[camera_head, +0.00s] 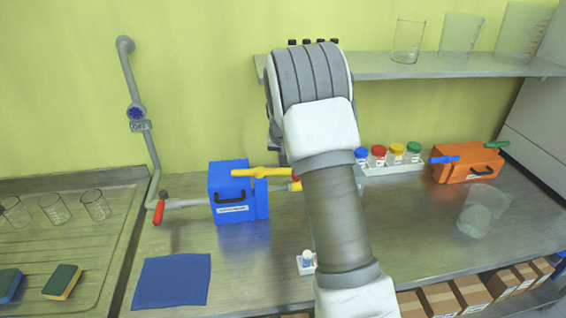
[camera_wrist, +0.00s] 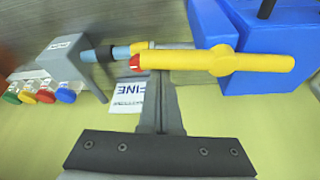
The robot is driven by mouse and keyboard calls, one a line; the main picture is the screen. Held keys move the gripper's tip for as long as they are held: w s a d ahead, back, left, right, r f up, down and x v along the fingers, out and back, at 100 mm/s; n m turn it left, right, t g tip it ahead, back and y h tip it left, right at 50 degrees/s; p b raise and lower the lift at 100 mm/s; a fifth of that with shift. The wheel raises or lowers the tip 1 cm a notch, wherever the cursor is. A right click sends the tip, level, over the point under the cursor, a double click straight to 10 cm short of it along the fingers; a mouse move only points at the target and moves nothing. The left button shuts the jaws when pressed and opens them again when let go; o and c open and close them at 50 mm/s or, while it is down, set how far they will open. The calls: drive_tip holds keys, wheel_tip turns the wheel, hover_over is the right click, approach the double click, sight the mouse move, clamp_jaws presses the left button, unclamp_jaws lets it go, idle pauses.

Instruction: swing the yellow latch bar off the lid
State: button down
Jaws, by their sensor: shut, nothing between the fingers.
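The yellow latch bar (camera_head: 258,172) lies across the top front of the blue box (camera_head: 228,194) in the head view, its right end partly behind my arm. In the wrist view the yellow latch bar (camera_wrist: 232,62) runs level across the blue box (camera_wrist: 262,35), with a round hub near its middle and a red tip at its left end. My gripper (camera_wrist: 162,88) is shut and empty, its grey fingers reaching up to the bar's red-tipped end. I cannot tell whether they touch it. The head view hides the gripper behind my arm.
A grey pipe with a red handle (camera_head: 158,212) joins the blue box on the left. A rack of coloured-cap bottles (camera_head: 396,165) and an orange box (camera_head: 467,163) stand to the right. A blue cloth (camera_head: 172,281) lies in front. A shelf (camera_head: 430,66) overhangs behind.

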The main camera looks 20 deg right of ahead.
drive_tip(key=s+m, duration=0.1)
drive_tip(key=s+a+m+h+b, duration=0.1)
drive_tip(key=m, duration=0.1)
drive_tip(key=shift+g, duration=0.3)
drive_tip(key=s+a+m+g+h, duration=0.1)
drive_tip(key=s+a+m+g, duration=0.2)
drive_tip(key=a+m, duration=0.3)
drive_tip(key=s+m, duration=0.1)
drive_tip(key=m, duration=0.4)
drive_tip(key=shift+m, duration=0.3)
drive_tip(key=shift+s+a, duration=0.1)
idle(0.3)
wheel_tip(320, 180, up, 10)
drive_tip(key=b, duration=0.1)
drive_tip(key=shift+d, duration=0.25)
